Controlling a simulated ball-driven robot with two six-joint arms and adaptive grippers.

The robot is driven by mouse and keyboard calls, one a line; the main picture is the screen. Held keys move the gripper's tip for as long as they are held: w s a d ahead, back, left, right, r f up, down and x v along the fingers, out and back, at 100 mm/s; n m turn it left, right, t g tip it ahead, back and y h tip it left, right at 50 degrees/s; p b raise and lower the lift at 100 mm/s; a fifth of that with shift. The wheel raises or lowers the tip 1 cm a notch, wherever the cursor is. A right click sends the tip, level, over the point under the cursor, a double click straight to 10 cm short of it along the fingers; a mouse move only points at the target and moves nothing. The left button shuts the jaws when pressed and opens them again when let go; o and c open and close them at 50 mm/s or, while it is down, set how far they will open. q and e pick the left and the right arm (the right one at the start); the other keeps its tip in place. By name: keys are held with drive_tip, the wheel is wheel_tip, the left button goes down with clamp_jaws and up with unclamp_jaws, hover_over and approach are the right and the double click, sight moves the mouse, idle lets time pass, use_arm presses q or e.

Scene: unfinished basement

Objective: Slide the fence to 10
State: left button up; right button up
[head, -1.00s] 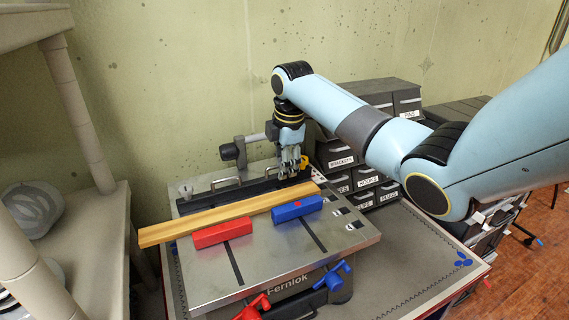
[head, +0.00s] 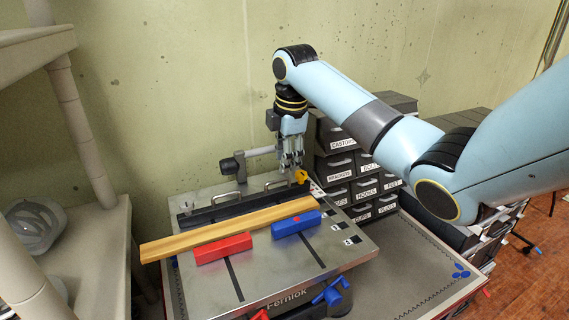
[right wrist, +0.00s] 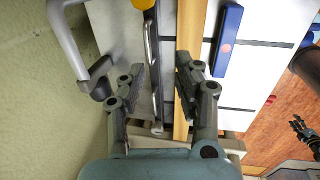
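The fence (head: 205,215) is a long black bar with silver handles, lying across the back of the grey metal worktop (head: 345,262). A yellow piece (head: 301,176) sits at its right end. My right gripper (head: 293,167) points down above the fence near that end. In the right wrist view, its fingers (right wrist: 160,77) are apart, with a silver handle (right wrist: 152,60) seen between them; nothing is gripped. The small white scale labels (head: 348,241) on the right of the worktop are too small to read.
A wooden board (head: 230,228) lies in front of the fence, with a red block (head: 223,248) and a blue block (head: 296,222) before it. A grey clamp arm (head: 232,166) stands behind. Labelled dark drawers (head: 342,160) stand close right of the gripper.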

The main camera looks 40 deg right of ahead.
drive_tip(key=r, duration=0.2)
drive_tip(key=s+r, duration=0.1)
drive_tip(key=r, duration=0.2)
drive_tip(key=shift+a+r, duration=0.15)
idle(0.6)
